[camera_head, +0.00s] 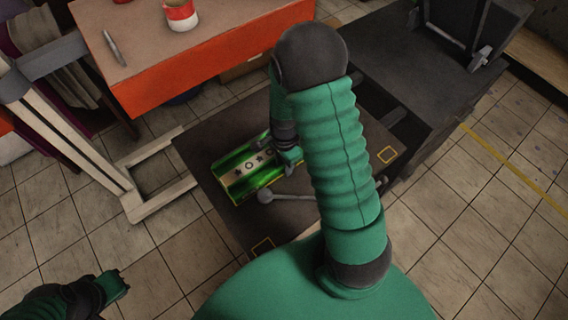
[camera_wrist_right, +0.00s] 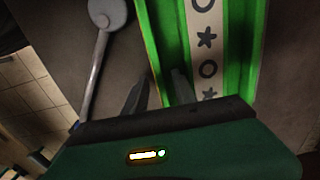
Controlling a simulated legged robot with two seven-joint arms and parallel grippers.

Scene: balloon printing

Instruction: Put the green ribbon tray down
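The green ribbon tray (camera_head: 233,183) is a long green box with a cream strip of dark stars and rings down its middle. It lies on the dark platform (camera_head: 215,145) and also shows in the right wrist view (camera_wrist_right: 233,60). My right gripper (camera_head: 277,153) is at the tray's right end. In the right wrist view its two fingers (camera_wrist_right: 160,92) stand apart, one beside the tray's edge and one over its inside, with a gap between them. My left gripper (camera_head: 115,287) is at the lower left, well away from the tray; its fingers are not clear.
A grey rod with a round end (camera_head: 266,196) lies close beside the tray. An orange-edged table (camera_head: 215,62) stands behind, with a red and white can (camera_head: 180,14) and a pen-like tool (camera_head: 115,47). A dark machine (camera_head: 430,80) is at the right. A pale frame (camera_head: 150,205) stands left.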

